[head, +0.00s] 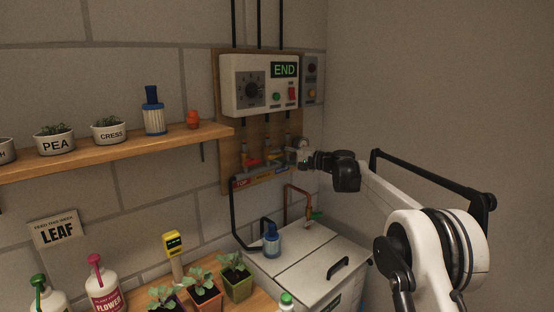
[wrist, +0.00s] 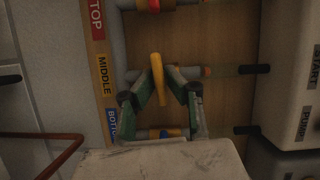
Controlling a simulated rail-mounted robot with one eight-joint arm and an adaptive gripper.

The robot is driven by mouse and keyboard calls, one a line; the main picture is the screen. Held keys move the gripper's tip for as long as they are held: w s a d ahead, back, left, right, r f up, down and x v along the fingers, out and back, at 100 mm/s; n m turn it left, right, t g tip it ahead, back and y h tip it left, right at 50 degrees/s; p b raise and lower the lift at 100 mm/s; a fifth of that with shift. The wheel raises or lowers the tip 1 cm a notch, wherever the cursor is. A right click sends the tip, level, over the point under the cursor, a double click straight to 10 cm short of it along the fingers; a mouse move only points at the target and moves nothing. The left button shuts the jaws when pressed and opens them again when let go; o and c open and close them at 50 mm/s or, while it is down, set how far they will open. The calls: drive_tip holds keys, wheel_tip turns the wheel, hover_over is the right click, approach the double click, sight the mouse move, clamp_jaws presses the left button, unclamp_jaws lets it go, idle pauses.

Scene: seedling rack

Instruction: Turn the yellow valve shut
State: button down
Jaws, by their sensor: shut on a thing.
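The yellow valve's lever handle (wrist: 158,82) is in the middle of the wrist view, beside the yellow MIDDLE label (wrist: 104,75). It lies roughly crosswise to its pipe, slightly tilted. My gripper (wrist: 161,73) is shut on the handle, with one green-padded finger on each side. In the head view, my gripper (head: 292,157) reaches in from the right to the valves on the wooden board. The yellow valve (head: 269,155) is small there and partly hidden by my gripper.
A red valve (head: 250,161) by the TOP label and a blue valve (wrist: 164,134) by the BOTTOM label flank it closely. A control box (head: 258,84) reading END hangs above. A shelf (head: 110,140) with pots ends to the left. A white chest (head: 310,262) stands below.

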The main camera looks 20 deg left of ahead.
drive_tip(key=shift+m, duration=0.5)
drive_tip(key=c, duration=1.8)
unclamp_jaws()
drive_tip(key=d, duration=0.8)
drive_tip(key=s+d, duration=0.1)
drive_tip(key=d, duration=0.3)
drive_tip(key=shift+s, duration=0.1)
